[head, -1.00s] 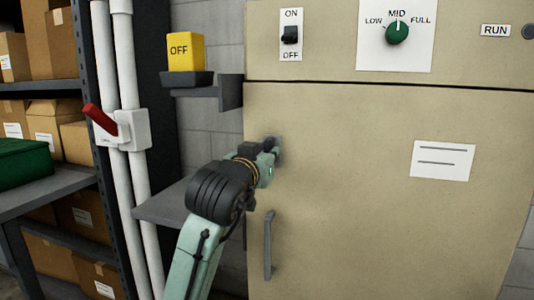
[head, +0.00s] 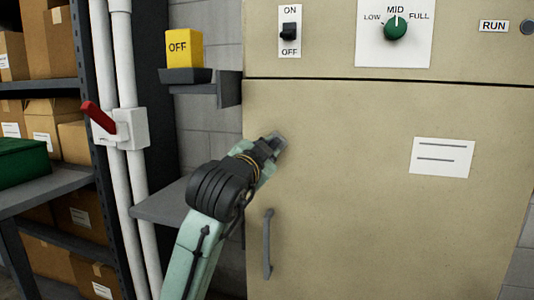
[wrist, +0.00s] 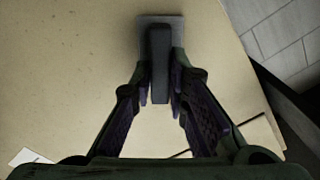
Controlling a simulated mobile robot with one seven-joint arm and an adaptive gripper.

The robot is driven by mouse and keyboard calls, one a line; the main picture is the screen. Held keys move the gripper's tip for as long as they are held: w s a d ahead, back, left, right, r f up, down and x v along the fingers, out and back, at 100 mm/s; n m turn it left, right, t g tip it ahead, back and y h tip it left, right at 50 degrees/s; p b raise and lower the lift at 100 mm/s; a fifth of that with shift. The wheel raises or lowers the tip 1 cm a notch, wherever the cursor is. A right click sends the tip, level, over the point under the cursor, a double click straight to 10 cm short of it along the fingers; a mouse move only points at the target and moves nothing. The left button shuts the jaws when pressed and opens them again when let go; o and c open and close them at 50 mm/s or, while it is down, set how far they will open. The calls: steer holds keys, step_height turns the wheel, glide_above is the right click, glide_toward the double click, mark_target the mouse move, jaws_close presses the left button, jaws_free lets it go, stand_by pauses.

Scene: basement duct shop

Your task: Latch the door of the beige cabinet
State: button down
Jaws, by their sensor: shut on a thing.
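The beige cabinet's door (head: 370,220) looks closed, flush with the panel above it. A dark latch handle (wrist: 159,65) on a grey backing plate (wrist: 174,25) sits near the door's left edge. My gripper (wrist: 160,90) is shut on this handle, one finger on each side of it. In the head view my gripper (head: 268,149) reaches the latch at the door's upper left and mostly hides it. The wrist view is tilted against the door edge, so I cannot tell the handle's exact angle on the door.
A grey pull handle (head: 268,244) stands out below the latch. A grey shelf (head: 165,203) and a bracket with a yellow OFF block (head: 184,50) are to the left. White pipes carry a red lever (head: 99,117).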

steer(key=shift+d+f+m+b, duration=0.15)
steer(key=shift+m+b, duration=0.35)
steer(key=shift+m, duration=2)
steer(key=shift+f+m+b, duration=0.15)
steer(key=shift+m+b, duration=0.35)
steer(key=shift+m, duration=2)
steer(key=c, duration=1.6)
jaws_free()
steer(key=shift+o, duration=0.2)
steer(key=shift+s, duration=0.1)
steer(key=v, duration=1.2)
